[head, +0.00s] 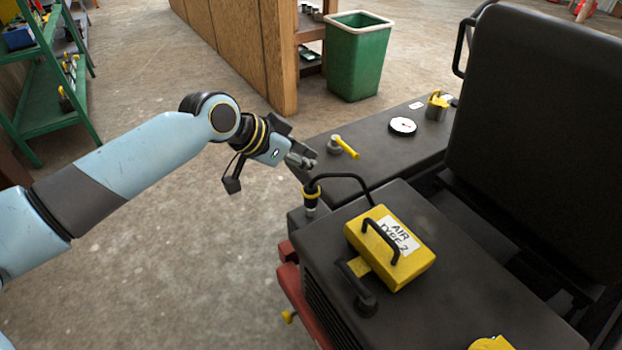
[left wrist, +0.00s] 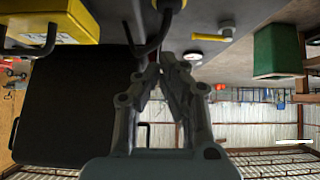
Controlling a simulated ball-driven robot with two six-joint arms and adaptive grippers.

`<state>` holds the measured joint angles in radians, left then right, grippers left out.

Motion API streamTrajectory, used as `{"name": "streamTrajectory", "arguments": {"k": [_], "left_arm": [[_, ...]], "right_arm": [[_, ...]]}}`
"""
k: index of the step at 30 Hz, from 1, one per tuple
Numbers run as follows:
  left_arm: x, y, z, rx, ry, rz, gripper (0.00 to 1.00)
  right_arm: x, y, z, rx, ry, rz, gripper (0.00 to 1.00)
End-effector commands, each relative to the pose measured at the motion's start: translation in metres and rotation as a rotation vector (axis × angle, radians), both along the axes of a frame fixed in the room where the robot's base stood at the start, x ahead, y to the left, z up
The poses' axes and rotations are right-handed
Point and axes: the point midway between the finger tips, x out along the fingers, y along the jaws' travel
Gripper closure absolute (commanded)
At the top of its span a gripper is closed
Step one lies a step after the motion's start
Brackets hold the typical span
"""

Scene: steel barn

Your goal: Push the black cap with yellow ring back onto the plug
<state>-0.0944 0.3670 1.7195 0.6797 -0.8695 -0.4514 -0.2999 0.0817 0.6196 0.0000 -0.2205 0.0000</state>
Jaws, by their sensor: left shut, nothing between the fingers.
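The black cap with a yellow ring (head: 312,193) stands upright at the near left corner of the dark machine, with a black cable curving from its top. A short grey metal part, likely the plug (head: 311,204), shows just beneath the ring; I cannot tell how far the cap sits on it. My left gripper (head: 306,161) is shut and empty, above and behind the cap in the picture, apart from it. In the left wrist view its closed fingers (left wrist: 158,72) point toward the cable and a yellow-and-black piece at the top edge. My right gripper is not in view.
A yellow box labelled AIR TYPE 2 (head: 410,262) with a black handle stands right of the cap. A yellow-handled valve (head: 345,147) and a white gauge (head: 403,126) sit on the farther surface. A black seat back (head: 545,130) rises at right. Open floor lies left.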

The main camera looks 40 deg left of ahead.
Motion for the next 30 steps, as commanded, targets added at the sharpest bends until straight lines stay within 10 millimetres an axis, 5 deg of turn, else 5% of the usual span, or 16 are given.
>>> {"name": "streamTrajectory", "arguments": {"k": [3, 9, 25, 30], "left_arm": [[0.016, -0.007, -0.018, -0.004, 0.0, 0.002, 1.0], [0.014, -0.006, -0.046, 0.0, 0.001, 0.001, 1.0], [0.013, -0.005, -0.056, 0.001, 0.0, 0.001, 1.0], [0.013, -0.005, -0.078, 0.001, 0.002, 0.001, 1.0]], "right_arm": [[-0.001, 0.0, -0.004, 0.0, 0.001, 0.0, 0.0], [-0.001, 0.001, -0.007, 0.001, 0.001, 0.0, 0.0], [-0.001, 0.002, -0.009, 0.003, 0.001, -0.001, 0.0], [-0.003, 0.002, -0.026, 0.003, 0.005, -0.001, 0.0]]}}
